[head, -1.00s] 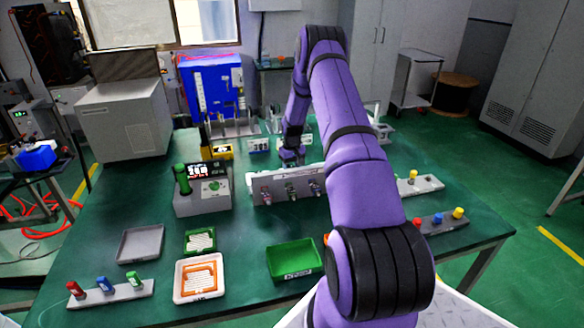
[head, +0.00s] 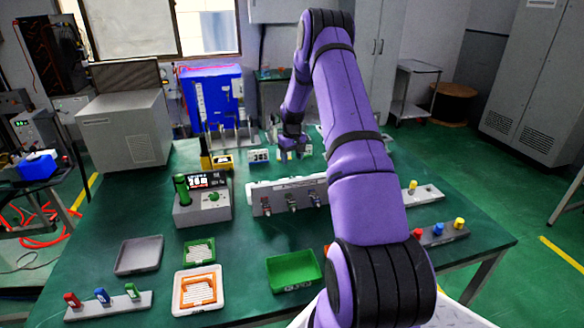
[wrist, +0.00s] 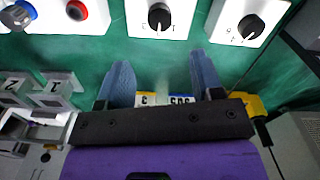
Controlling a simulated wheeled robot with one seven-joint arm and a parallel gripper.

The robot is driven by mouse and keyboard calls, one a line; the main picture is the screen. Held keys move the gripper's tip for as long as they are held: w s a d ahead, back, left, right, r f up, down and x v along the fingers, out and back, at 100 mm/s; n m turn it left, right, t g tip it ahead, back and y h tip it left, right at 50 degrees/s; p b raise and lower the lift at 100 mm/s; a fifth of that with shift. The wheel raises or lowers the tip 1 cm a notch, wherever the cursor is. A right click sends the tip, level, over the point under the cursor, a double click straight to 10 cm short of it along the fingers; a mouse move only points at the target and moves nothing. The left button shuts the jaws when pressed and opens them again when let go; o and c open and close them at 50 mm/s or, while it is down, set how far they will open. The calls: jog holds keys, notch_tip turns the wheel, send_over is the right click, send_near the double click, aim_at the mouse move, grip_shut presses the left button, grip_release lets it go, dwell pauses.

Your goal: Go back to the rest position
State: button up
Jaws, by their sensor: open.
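My purple arm reaches forward over the green table (head: 120,215). My gripper (head: 292,152) hangs above the back middle of the table, behind the panel with several connectors (head: 290,196). In the wrist view my gripper (wrist: 162,75) has its two blue-grey fingers spread wide apart. Nothing shows held between them. Small blocks with number labels lie beneath, partly hidden by the gripper's dark body.
A grey device with a green handle (head: 202,200) stands left of the connector panel. A green tray (head: 294,271), an orange-and-white tray (head: 197,290) and a grey tray (head: 139,255) lie nearer. White panels with black knobs (wrist: 159,18) show in the wrist view.

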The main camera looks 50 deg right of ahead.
jog(key=shift+r, duration=0.65)
jog(key=s+a+r+n+t+h, duration=0.1)
jog(key=s+a+r, duration=0.2)
jog(key=a+r, duration=1)
jog(key=s+a+r+n+t, duration=0.1)
jog(key=s+a+r, duration=0.3)
jog(key=a+r, duration=0.85)
jog(key=s+a+r+t, duration=0.1)
jog(key=s+a+r, duration=0.85)
jog(key=s, duration=0.25)
jog(key=s+a+t, duration=0.1)
jog(key=s+a, duration=0.2)
jog(key=s, duration=0.5)
jog(key=s+a+n+t+y, duration=0.1)
jog(key=s+a, duration=0.2)
jog(key=s, duration=0.5)
jog(key=shift+s, duration=0.25)
jog(key=shift+a, duration=0.1)
